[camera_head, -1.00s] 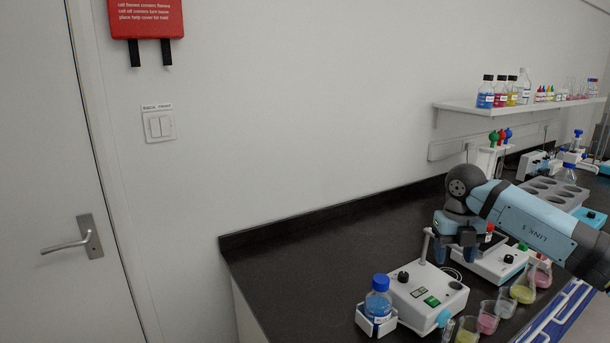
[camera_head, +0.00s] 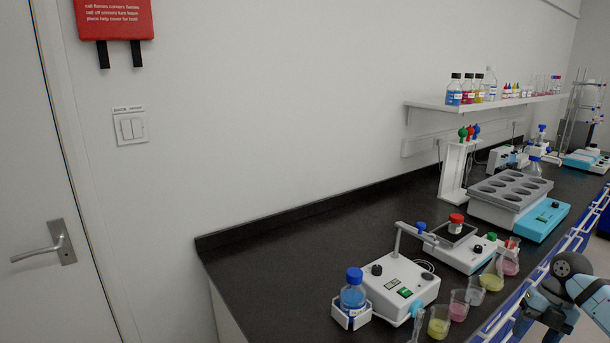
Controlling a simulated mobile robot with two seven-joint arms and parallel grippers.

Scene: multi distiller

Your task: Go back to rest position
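My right arm comes in at the lower right corner, with a dark wrist and light blue links. My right gripper (camera_head: 537,330) points down at the bottom edge, in front of the blue-railed bench edge. Its two blue fingers stand apart with nothing seen between them, and their tips are partly cut off by the frame. It is clear of the bench devices. My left gripper is not in view.
The black bench (camera_head: 290,262) holds a white stirrer device (camera_head: 398,285), a blue-capped bottle (camera_head: 353,292), a second device with a red-capped item (camera_head: 456,222), several beakers (camera_head: 459,308) and a grey rack (camera_head: 510,188). A shelf (camera_head: 430,106) with bottles is above. A door (camera_head: 20,180) is at left.

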